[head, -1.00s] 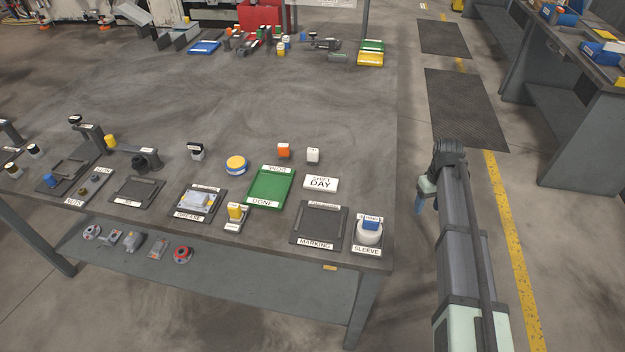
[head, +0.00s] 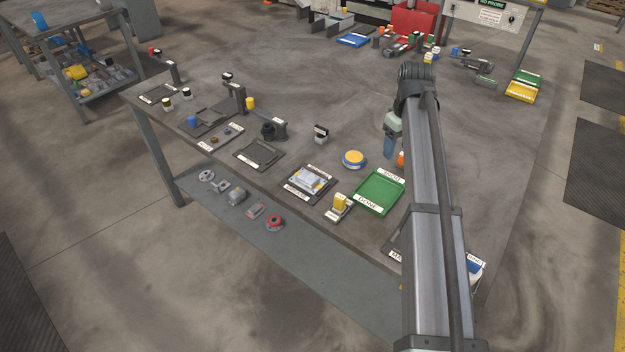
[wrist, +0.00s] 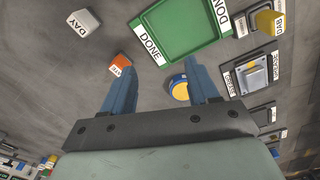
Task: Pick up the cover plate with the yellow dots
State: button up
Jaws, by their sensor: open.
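A pale grey plate-like part (head: 310,180) with yellow marks lies in a labelled dark tray (head: 289,190) near the table's front edge. It also shows at the right of the wrist view (wrist: 254,77); the marks are too small to tell as separate dots. My gripper (head: 389,150) is above the table, behind the green tray and to the right of the part, apart from it. Its blue fingers (wrist: 160,70) are spread and empty in the wrist view.
The green DONE tray (head: 379,193), a blue and yellow round tin (head: 354,159) and a yellow-topped stamp (head: 340,204) stand around the part's tray. Several metal parts (head: 237,196) lie on the lower shelf. My arm hides the table's right front. The rear middle is clear.

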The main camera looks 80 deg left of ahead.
jog(key=s+a+r+n, duration=0.1)
jog(key=s+a+n, duration=0.1)
jog(key=s, duration=1)
jog(key=s+a+r+n, duration=0.1)
jog(key=s+a+n, duration=0.1)
jog(key=s, duration=1)
send_over(309, 177)
jog(key=f, duration=0.8)
jog(key=shift+s+a+f, duration=0.1)
jog(key=shift+s+f, duration=0.05)
jog(key=shift+s, duration=0.2)
jog(key=shift+w+f, duration=0.2)
jog(key=shift+f, duration=1.15)
jog(key=shift+w+f, duration=0.15)
jog(key=shift+f, duration=1.2)
grip_shut()
